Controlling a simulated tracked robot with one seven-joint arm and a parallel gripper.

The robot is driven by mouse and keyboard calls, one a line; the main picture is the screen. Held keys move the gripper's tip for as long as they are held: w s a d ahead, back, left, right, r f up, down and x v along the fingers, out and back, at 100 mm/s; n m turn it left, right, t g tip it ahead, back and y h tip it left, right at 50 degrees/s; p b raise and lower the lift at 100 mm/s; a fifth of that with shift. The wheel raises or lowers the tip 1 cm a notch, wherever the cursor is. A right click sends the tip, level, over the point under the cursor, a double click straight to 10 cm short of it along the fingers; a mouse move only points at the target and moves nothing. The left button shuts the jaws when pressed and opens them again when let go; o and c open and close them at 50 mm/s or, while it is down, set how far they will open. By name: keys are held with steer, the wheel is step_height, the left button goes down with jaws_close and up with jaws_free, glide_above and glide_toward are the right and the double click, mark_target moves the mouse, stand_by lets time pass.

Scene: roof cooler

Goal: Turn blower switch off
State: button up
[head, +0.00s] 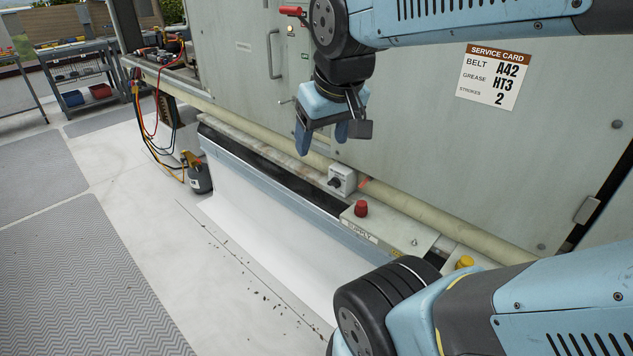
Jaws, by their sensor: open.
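A small pale box with a black rotary knob (335,184) sits on the ledge at the foot of the cooler cabinet (400,135). A red-handled lever (291,11) is on the cabinet face at the top, left of my arm. No label that reads "blower" is legible, so I cannot tell which is the blower switch. My gripper (322,138) points down in front of the cabinet. It is open and empty, with its two blue fingers apart. In the picture it is above and a little left of the knob box, and it appears apart from it.
A red knob (361,208) stands by the "SUPPLY" label, and a yellow knob (464,262) is further right. A pale pipe (420,213) runs along the cabinet. A gauge set with hoses (197,175) and a shelf cart (85,80) are at left. A service card (493,76) is on the cabinet.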

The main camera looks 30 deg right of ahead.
steer(key=w+d+f+n+g+h, duration=0.35)
steer(key=w+d+f+g, duration=0.2)
steer(key=w+f, duration=0.4)
steer(key=n+t+h, duration=0.7)
steer(key=n+h, duration=0.6)
steer(key=n, duration=0.5)
glide_toward(332, 185)
steer(key=x, duration=0.9)
steer(key=shift+w+d+f, duration=0.1)
steer(key=shift+w, duration=0.05)
steer(key=shift+c, duration=0.2)
